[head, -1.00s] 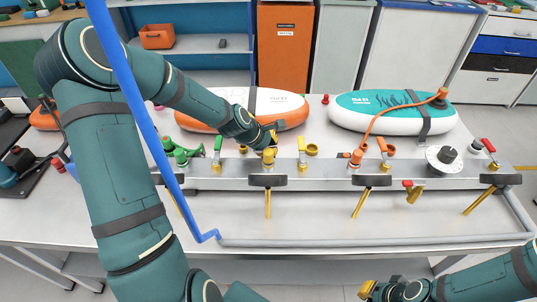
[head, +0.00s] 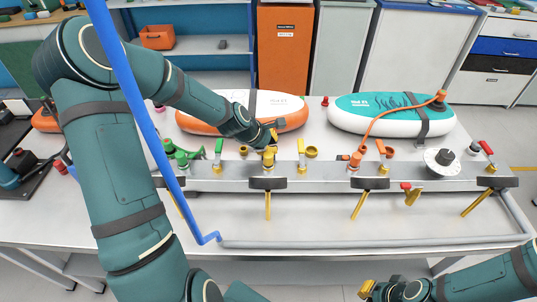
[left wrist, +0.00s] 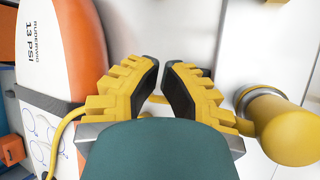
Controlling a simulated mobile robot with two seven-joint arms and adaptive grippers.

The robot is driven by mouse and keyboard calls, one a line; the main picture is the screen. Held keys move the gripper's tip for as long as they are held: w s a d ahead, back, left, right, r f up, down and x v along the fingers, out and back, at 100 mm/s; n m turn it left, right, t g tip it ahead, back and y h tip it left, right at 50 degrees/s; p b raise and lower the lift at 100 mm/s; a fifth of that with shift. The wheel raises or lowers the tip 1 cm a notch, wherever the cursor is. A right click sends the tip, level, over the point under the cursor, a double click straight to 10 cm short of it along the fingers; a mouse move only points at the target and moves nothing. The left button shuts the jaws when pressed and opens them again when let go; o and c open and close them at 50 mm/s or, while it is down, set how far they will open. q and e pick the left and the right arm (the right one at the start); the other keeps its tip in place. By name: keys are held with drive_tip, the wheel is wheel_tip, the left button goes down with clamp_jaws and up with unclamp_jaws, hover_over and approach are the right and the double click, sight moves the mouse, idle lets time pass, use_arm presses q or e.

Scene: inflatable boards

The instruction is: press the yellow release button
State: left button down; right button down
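A yellow coupling (head: 268,157) stands upright on the metal rail, left of the middle in the head view. In the left wrist view it is most likely the large yellow cylinder (left wrist: 285,128) at the right. I cannot pick out a separate release button on it. My left gripper (head: 273,136) is just behind and above the coupling. In the left wrist view its two fingers (left wrist: 162,64) point away, their tips almost meeting with a thin gap and nothing between them. The cylinder is beside the right finger. My right gripper (head: 366,290) is at the bottom edge, partly cut off.
An orange and white board (head: 285,105) lies behind my left gripper, and a teal and white board (head: 390,115) farther right. The rail (head: 325,178) bears several valves, green and orange couplings and a dial (head: 441,160). A blue pole (head: 140,95) crosses in front of my left arm.

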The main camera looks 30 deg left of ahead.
idle(0.3)
use_arm(q)
drive_tip(key=shift+r+p, duration=1.8)
drive_tip(key=shift+r, duration=0.7)
